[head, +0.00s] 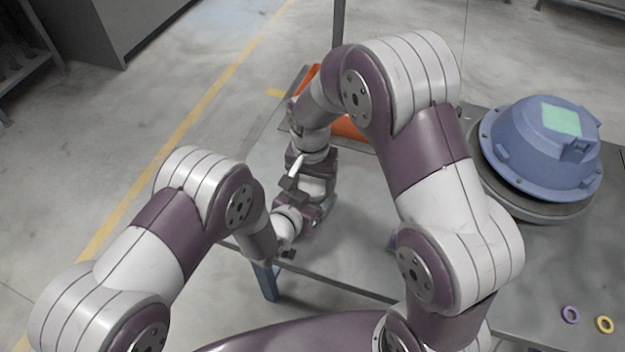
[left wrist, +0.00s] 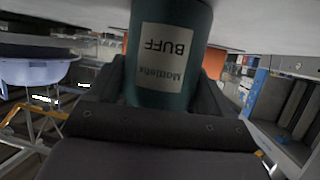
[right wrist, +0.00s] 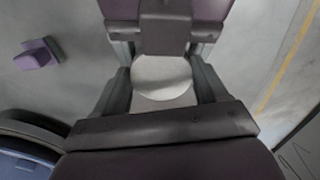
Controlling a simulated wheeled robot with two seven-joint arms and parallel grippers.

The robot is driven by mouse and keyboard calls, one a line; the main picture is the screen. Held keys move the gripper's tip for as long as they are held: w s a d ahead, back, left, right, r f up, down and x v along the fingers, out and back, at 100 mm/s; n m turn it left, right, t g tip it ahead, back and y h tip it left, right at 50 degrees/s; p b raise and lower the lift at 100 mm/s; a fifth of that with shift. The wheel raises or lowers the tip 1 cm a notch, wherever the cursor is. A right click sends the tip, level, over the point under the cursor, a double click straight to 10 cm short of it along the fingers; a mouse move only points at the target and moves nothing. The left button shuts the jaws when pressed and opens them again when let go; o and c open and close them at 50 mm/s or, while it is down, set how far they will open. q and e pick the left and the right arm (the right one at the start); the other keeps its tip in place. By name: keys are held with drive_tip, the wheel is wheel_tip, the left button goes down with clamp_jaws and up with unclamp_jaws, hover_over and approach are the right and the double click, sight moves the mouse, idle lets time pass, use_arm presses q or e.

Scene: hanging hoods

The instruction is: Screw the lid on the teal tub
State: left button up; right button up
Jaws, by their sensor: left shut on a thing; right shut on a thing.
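The teal tub (left wrist: 160,65) stands between the left fingers in the left wrist view, its pale "BUFF" label upside down in the picture. My left gripper (left wrist: 163,92) is shut on it. In the head view the tub is almost wholly hidden by my grippers. A pale round lid (right wrist: 160,75) lies between the right fingers in the right wrist view, and my right gripper (right wrist: 161,90) is shut on it. In the head view the two grippers are close together over the table's left part. I cannot tell how the lid sits on the tub's rim.
A blue domed housing (head: 520,150) with a green patch sits on a round stand at the table's right. A purple ring (head: 570,314) and a yellow ring (head: 604,324) lie at the front right. A purple block (right wrist: 37,54) and an orange object (head: 347,127) are also near.

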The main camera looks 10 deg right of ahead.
use_arm(q)
drive_tip(key=shift+w+r, duration=0.15)
use_arm(e)
drive_tip(key=shift+s+r, duration=0.1)
drive_tip(key=shift+r, duration=0.05)
drive_tip(key=shift+r, duration=0.1)
idle(0.5)
drive_tip(key=shift+f, duration=0.6)
use_arm(q)
drive_tip(key=shift+d, duration=0.1)
use_arm(e)
drive_tip(key=shift+f+t, duration=0.2)
drive_tip(key=shift+t, duration=0.1)
drive_tip(key=shift+c, duration=0.6)
